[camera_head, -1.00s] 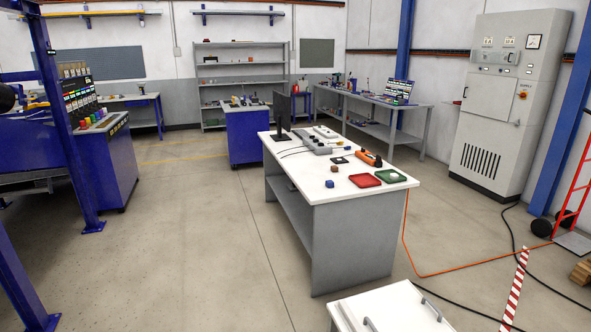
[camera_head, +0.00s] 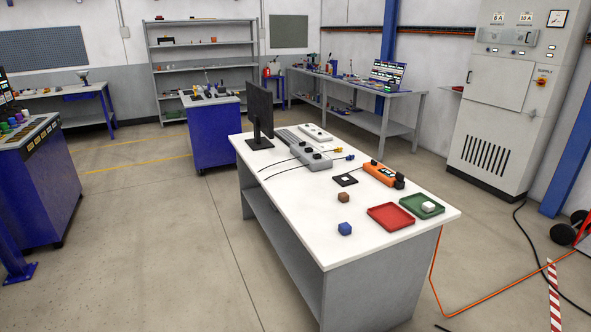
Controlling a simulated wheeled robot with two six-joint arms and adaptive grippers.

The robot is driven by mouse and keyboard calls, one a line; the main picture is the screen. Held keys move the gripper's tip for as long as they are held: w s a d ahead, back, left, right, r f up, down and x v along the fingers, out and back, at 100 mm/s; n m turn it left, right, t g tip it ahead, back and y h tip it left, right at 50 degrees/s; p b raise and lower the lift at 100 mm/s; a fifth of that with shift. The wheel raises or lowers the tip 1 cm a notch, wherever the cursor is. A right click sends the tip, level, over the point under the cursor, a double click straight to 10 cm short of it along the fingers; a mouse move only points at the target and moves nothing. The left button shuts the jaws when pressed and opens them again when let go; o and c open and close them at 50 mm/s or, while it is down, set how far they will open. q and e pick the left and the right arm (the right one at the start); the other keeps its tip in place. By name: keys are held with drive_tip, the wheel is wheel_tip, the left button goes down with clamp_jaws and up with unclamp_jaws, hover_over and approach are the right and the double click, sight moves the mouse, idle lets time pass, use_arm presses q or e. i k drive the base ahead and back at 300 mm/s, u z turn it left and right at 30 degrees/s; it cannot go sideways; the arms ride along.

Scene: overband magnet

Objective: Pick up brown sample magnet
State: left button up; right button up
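A small brown cube (camera_head: 343,197), which fits the brown sample magnet, sits on the white-topped table (camera_head: 290,210). A blue cube (camera_head: 345,229) lies nearer the table's front edge. A red tray (camera_head: 390,217) is to the right of the brown cube and looks empty. A green tray (camera_head: 410,201) beside it holds a white block (camera_head: 429,207). A black square pad with a small light piece (camera_head: 346,179) is just behind the brown cube. Neither gripper shows in the head view.
On the same table are an orange device (camera_head: 380,172), a grey box with cables (camera_head: 311,157) and a black monitor (camera_head: 260,112). Open floor (camera_head: 150,240) lies left of the table. An orange cable (camera_head: 480,302) crosses the floor at right.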

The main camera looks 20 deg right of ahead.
sight(344, 197)
drive_tip(key=i, duration=1.85)
